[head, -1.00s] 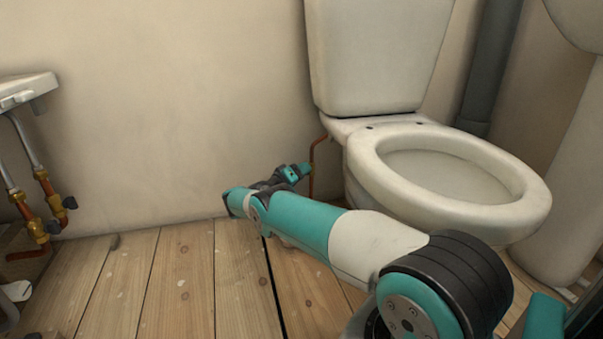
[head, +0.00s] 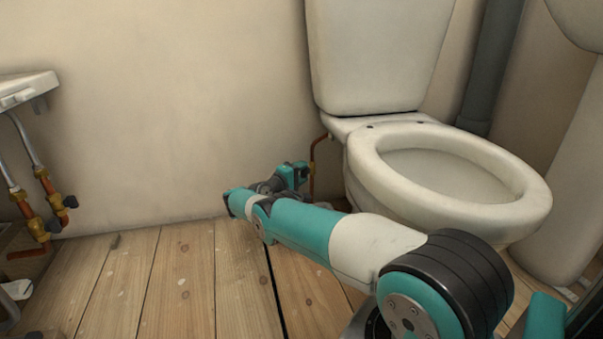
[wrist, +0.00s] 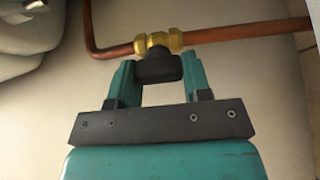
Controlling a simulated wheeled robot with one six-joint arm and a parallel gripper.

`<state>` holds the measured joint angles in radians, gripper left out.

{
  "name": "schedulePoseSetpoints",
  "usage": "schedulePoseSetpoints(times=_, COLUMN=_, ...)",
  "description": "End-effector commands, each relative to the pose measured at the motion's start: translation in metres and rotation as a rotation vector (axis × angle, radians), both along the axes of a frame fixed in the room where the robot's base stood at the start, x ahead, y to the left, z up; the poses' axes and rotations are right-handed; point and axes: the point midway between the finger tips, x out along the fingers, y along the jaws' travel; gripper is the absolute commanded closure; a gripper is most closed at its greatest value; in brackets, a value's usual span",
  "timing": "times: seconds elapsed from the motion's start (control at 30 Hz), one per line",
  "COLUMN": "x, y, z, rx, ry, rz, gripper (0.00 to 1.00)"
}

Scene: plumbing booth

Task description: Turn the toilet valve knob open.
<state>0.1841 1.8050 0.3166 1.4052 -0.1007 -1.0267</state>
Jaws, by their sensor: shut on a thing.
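The toilet valve is a brass fitting (wrist: 160,41) on a copper pipe (wrist: 235,33), with a black knob (wrist: 159,66) facing my gripper in the wrist view. My gripper (wrist: 158,78) has its two teal fingers on either side of the black knob, shut on it. In the head view my gripper (head: 295,172) is low by the wall, left of the toilet (head: 440,170), at the copper pipe (head: 313,165). There my gripper hides the knob.
A basin (head: 25,90) with pipes and valves (head: 50,215) is at the left. The plank floor (head: 180,280) between it and my arm is mostly clear. The toilet bowl stands close to the right of my arm. A grey waste pipe (head: 490,70) rises behind the toilet.

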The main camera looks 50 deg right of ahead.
Motion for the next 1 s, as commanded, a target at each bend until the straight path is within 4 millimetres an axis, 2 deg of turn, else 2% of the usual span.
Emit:
schedulePoseSetpoints(times=0.5, x=-0.0020, y=-0.0006, z=-0.0009, rx=0.000, ry=0.021, rz=-0.006, gripper=0.79)
schedulePoseSetpoints(times=0.53, x=-0.0020, y=-0.0006, z=-0.0009, rx=0.000, ry=0.021, rz=-0.006, gripper=0.48)
schedulePoseSetpoints(times=0.6, x=-0.0018, y=-0.0006, z=-0.0008, rx=0.000, ry=0.020, rz=-0.005, gripper=0.32)
schedulePoseSetpoints(times=0.63, x=-0.0016, y=-0.0005, z=-0.0008, rx=0.000, ry=0.020, rz=-0.005, gripper=0.30)
schedulePoseSetpoints(times=1.0, x=-0.0012, y=0.0034, z=0.0007, rx=0.000, ry=0.018, rz=-0.003, gripper=0.30)
